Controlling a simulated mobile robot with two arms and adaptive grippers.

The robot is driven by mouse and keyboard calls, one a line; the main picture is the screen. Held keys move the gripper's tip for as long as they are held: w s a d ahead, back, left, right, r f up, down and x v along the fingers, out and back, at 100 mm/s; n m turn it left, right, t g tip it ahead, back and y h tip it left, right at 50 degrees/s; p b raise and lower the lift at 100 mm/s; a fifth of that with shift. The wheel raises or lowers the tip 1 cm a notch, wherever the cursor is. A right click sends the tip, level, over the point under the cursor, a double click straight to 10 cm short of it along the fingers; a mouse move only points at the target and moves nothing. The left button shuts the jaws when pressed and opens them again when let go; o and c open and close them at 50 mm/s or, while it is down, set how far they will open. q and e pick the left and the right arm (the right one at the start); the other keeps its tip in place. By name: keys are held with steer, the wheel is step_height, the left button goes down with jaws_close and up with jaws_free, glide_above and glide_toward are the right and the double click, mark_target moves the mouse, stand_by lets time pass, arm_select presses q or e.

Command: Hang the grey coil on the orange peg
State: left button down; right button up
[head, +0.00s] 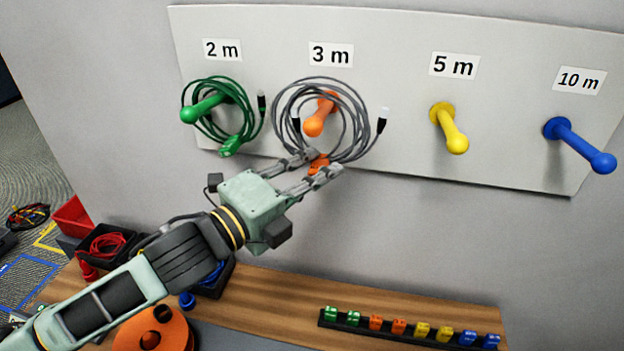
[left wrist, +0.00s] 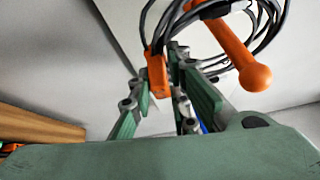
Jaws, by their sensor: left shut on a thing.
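The grey coil (head: 366,126) is at the orange peg (head: 317,118) under the "3 m" label. The peg's rounded end shows in front of the coil, inside its loops. My left gripper (head: 317,164) is shut on the coil's orange tie (head: 319,162) at the bottom of the loops, below the peg. In the left wrist view the tie (left wrist: 157,76) sits between the fingers, and the peg (left wrist: 236,52) sticks out to the right with the cable (left wrist: 158,35) looping about it. Whether the coil's weight rests on the peg I cannot tell. My right gripper is out of view.
A green coil (head: 243,137) hangs on the green peg (head: 196,112) close at the left. The yellow peg (head: 451,130) and blue peg (head: 584,147) are bare. Below, a wooden bench (head: 285,290) holds a strip of coloured clips (head: 375,330) and an orange reel (head: 170,325).

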arm_select(q)
steer(key=shift+w+d+f+b, duration=0.1)
steer(key=shift+w+d+b, duration=0.05)
steer(key=shift+w, duration=0.5)
steer(key=shift+w+d+f+b, duration=0.1)
steer(key=shift+w+f+b, duration=0.05)
steer(key=shift+w, duration=0.55)
steer(key=shift+w+d+f+b, duration=0.1)
steer(key=shift+w+d+b, duration=0.05)
steer(key=shift+w, duration=0.5)
steer(key=shift+w+f+b, duration=0.15)
steer(key=shift+f+b, duration=0.5)
steer(key=shift+f, duration=0.45)
steer(key=shift+f, duration=0.15)
steer(key=c, duration=1.6)
jaws_free()
